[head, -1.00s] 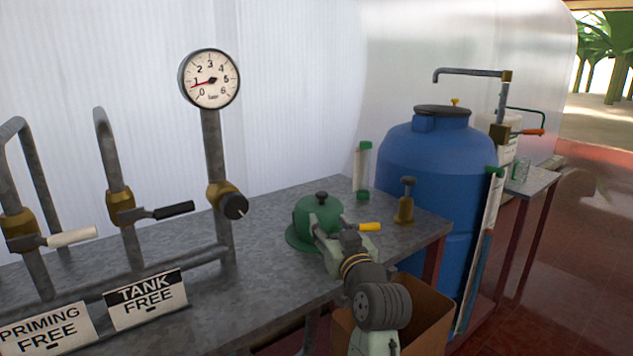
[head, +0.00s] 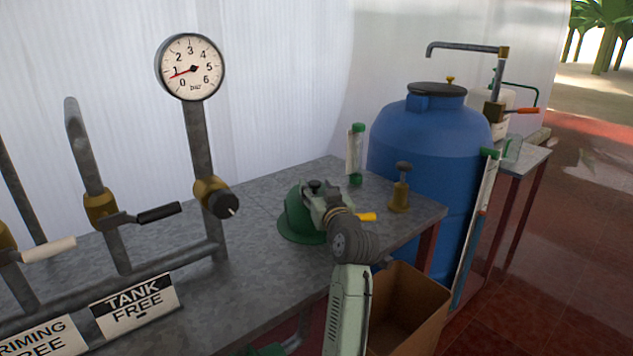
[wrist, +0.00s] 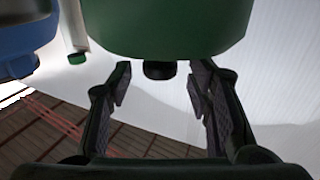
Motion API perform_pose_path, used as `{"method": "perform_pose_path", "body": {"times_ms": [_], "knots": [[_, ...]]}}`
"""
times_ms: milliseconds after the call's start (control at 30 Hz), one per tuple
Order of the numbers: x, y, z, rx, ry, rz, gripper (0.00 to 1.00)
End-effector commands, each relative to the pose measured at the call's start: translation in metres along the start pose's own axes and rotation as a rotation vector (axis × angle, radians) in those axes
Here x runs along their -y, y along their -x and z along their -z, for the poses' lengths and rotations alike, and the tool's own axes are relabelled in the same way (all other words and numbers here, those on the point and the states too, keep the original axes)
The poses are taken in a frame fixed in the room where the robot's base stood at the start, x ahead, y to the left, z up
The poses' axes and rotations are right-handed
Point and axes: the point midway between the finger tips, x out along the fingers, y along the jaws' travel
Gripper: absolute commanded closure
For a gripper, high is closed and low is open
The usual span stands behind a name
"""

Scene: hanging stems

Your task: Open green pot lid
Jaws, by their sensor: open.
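The green pot (head: 292,216) sits on the grey bench, with its dark green domed lid and black knob (head: 314,185) at the top. My gripper (head: 322,194) is at the top of the pot, beside the knob, and hides part of the lid. In the wrist view the picture is inverted: the green pot (wrist: 165,28) hangs at the top and its black knob (wrist: 160,70) points down. The two fingers of my gripper (wrist: 161,84) are apart, one on each side of the knob, with gaps showing between.
A yellow handle (head: 367,217) sticks out beside the pot. A brass fitting (head: 399,190) and a green-capped tube (head: 355,155) stand to its right. A blue tank (head: 425,150) is behind the bench end, and an open cardboard box (head: 415,310) is below. Pipes with valves and a gauge (head: 190,67) stand left.

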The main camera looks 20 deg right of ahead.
Motion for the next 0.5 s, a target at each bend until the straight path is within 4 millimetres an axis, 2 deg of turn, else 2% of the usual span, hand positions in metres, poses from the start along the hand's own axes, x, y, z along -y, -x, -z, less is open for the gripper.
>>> {"method": "perform_pose_path", "body": {"times_ms": [133, 400, 500], "knots": [[0.0001, -0.0093, 0.0009, -0.001, 0.001, 0.0, 0.54], [0.0, -0.0106, -0.0001, -0.001, 0.001, 0.0, 0.54], [0.0, -0.0105, -0.0001, -0.001, 0.001, 0.0, 0.6]]}}
